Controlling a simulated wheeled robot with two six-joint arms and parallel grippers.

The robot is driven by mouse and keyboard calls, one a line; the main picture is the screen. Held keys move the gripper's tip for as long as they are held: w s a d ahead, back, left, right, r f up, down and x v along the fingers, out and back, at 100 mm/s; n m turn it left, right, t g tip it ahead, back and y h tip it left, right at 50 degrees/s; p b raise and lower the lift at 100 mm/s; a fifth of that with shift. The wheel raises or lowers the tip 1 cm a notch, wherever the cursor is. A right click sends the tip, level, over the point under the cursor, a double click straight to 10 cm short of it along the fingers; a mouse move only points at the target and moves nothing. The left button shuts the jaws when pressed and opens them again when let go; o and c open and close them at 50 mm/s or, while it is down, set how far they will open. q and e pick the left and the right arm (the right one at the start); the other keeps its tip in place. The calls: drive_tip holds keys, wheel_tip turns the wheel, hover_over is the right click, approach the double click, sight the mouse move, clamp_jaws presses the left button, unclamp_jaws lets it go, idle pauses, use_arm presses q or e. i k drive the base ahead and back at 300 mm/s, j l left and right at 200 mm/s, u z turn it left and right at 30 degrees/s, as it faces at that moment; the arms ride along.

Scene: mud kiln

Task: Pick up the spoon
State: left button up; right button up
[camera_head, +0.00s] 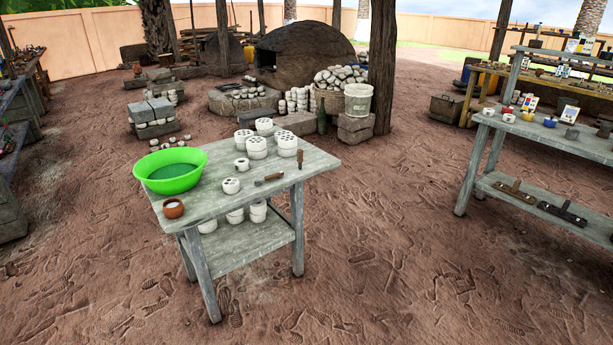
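A grey wooden table (235,208) stands in front of me in the head view. No thing on it clearly reads as a spoon. A small tool (269,179) with a brownish handle and a grey end lies near the table's front edge. A short brown tool (300,159) lies or stands near the right edge. Both are too small to tell whether either is a spoon. Neither of my grippers shows in this view.
On the table are a green basin (170,187), a brown pot (173,208), and several white clay pieces (231,186). A shelf rack (480,150) stands at the right, a domed kiln (305,50) behind. Open dirt ground (390,260) lies in front and right.

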sight(278, 174)
drive_tip(key=i+j+z, duration=0.45)
drive_tip(key=j, duration=0.15)
drive_tip(key=i+j+z, duration=0.2)
drive_tip(key=j, duration=0.15)
drive_tip(key=j+z, duration=0.2)
drive_tip(key=j, duration=0.15)
